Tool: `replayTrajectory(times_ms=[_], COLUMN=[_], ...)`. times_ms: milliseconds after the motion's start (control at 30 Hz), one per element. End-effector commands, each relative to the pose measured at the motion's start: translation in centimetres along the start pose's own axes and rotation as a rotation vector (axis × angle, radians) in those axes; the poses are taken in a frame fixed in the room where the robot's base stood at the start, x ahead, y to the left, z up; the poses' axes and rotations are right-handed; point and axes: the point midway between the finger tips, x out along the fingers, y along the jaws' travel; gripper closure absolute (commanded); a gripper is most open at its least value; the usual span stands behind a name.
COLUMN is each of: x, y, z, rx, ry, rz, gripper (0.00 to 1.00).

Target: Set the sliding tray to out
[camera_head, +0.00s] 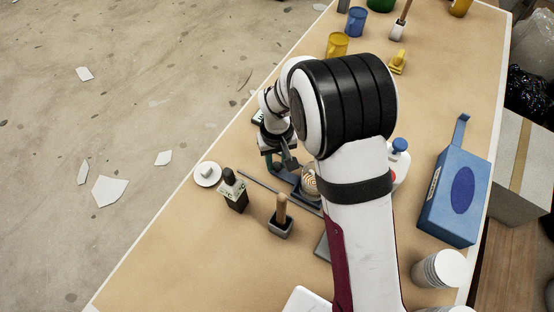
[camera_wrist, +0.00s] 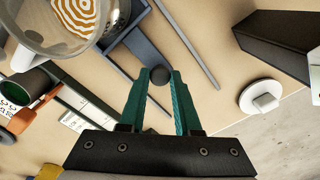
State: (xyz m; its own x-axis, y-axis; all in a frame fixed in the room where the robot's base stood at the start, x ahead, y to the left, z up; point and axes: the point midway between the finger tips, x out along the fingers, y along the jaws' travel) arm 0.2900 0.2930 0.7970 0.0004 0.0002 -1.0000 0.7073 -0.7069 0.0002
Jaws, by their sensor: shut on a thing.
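The sliding tray is a blue-grey piece with raised edges (camera_wrist: 112,62) at the upper left of the wrist view. A flat arm runs from it to a dark round knob (camera_wrist: 160,75). My gripper (camera_wrist: 160,80) has its two teal fingers shut on this knob, one on each side. In the head view my gripper (camera_head: 277,160) is low over the table, left of my forearm. My arm hides part of the tray there, so how far it sticks out is hard to tell.
A thin grey bar (camera_wrist: 187,42) lies beside the tray. A clear round vessel (camera_wrist: 28,30) is near the tray. A blue box (camera_head: 455,200) stands at right.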

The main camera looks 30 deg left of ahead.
Motion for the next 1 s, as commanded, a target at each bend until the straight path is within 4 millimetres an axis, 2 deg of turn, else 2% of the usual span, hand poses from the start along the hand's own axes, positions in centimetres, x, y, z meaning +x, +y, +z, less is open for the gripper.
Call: replayTrajectory(times_ms=[867, 1000], x=[-0.07, -0.03], y=[0.0, -0.64], z=[0.0, -0.71], rx=[0.001, -0.001], ry=[0.0, 0.001], rz=[0.0, 0.0], gripper=[1.0, 1.0])
